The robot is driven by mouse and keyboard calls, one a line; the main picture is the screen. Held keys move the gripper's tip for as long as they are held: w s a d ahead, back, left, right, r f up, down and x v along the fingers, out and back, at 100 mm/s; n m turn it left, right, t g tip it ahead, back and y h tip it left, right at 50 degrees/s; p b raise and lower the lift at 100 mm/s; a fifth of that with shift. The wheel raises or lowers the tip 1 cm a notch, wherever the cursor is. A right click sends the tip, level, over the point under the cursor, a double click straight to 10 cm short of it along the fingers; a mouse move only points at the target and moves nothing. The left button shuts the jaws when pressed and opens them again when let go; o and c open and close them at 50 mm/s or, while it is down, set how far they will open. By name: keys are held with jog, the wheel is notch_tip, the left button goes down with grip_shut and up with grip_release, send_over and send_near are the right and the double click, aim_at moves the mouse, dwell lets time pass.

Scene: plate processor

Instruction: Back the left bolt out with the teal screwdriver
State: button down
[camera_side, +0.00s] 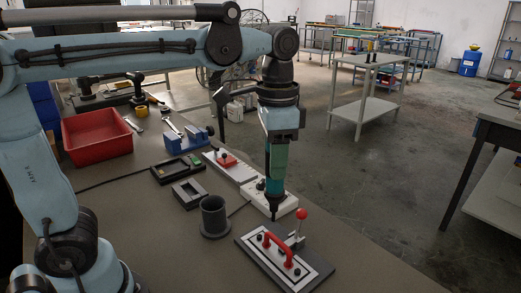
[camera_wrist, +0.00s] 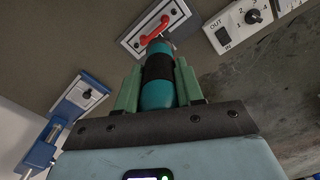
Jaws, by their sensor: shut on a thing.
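My gripper (camera_side: 277,168) points down and is shut on the teal screwdriver (camera_side: 273,188). In the wrist view the screwdriver (camera_wrist: 157,94), teal with a black band, sits between the two green fingers of my gripper (camera_wrist: 157,72). Its dark shaft points down and looks apart from the plate. The plate (camera_side: 248,252) with a red handle (camera_side: 277,246) lies at the front; it also shows at the top of the wrist view (camera_wrist: 180,14). Small dark bolts show near the handle in the side view, but I cannot make out their heads. The screwdriver's tip is hidden in the wrist view.
A lever with a red ball (camera_side: 301,214) stands at the plate's back edge. A grey cup (camera_side: 214,218) stands left of the plate. A white box with a dial (camera_wrist: 232,24) is beside the plate. A red bin (camera_side: 97,137) and blue vice (camera_side: 184,142) are farther back.

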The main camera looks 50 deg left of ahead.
jog(key=d+m, duration=0.2)
jog(key=d, duration=0.6)
notch_tip(320, 180, down, 7)
jog(key=shift+f, duration=0.4)
dwell(1.2)
jog(key=shift+s+r, duration=0.1)
jog(key=shift+r, duration=0.4)
dwell(1.9)
